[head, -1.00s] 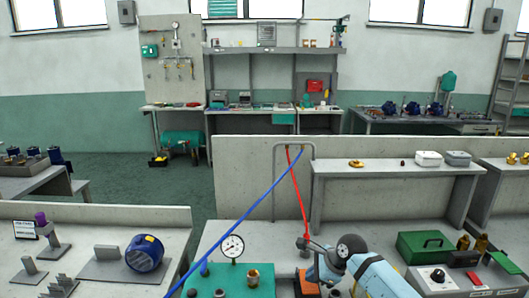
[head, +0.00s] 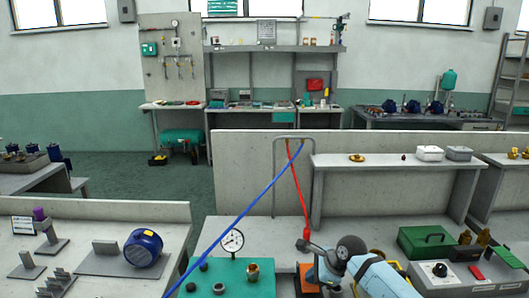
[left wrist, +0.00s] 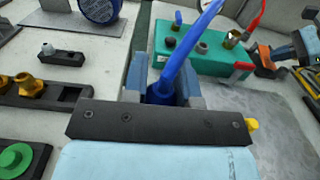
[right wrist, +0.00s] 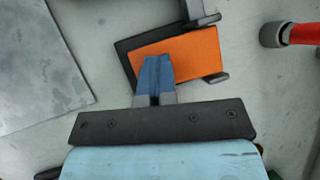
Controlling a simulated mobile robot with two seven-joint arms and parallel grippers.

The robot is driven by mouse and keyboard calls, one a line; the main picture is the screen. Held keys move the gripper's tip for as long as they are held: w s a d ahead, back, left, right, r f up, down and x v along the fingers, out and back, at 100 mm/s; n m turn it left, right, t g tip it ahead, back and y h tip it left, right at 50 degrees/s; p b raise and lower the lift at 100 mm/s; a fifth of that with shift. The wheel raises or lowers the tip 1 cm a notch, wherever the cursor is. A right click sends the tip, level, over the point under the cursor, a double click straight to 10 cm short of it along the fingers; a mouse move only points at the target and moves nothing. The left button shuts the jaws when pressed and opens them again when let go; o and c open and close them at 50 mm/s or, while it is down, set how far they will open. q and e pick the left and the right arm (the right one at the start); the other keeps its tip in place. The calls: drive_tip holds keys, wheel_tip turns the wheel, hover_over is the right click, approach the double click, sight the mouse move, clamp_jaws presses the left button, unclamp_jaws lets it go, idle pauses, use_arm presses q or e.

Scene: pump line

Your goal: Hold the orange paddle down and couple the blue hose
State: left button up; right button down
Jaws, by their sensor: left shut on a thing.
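The blue hose (head: 246,206) runs from a metal stand down to the lower left in the head view. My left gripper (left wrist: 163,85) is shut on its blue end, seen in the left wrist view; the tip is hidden. The teal manifold box (left wrist: 198,62) lies ahead and to the right of it, apart, with several ports on top. The orange paddle (right wrist: 195,56) lies in a dark frame. My right gripper (right wrist: 157,72) has its blue fingers together over the paddle's left part; I cannot tell whether they press on it. It also shows in the left wrist view (left wrist: 272,62).
A red hose (head: 299,190) hangs from the same stand near my right arm. A pressure gauge (head: 232,241) stands by the manifold. A blue round motor (head: 144,247) is on the left bench. A green box (head: 426,241) and a control box (head: 440,272) are at right.

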drive_tip(key=shift+f, duration=0.35)
drive_tip(key=shift+r+p, duration=1.7)
drive_tip(key=shift+r, duration=1.9)
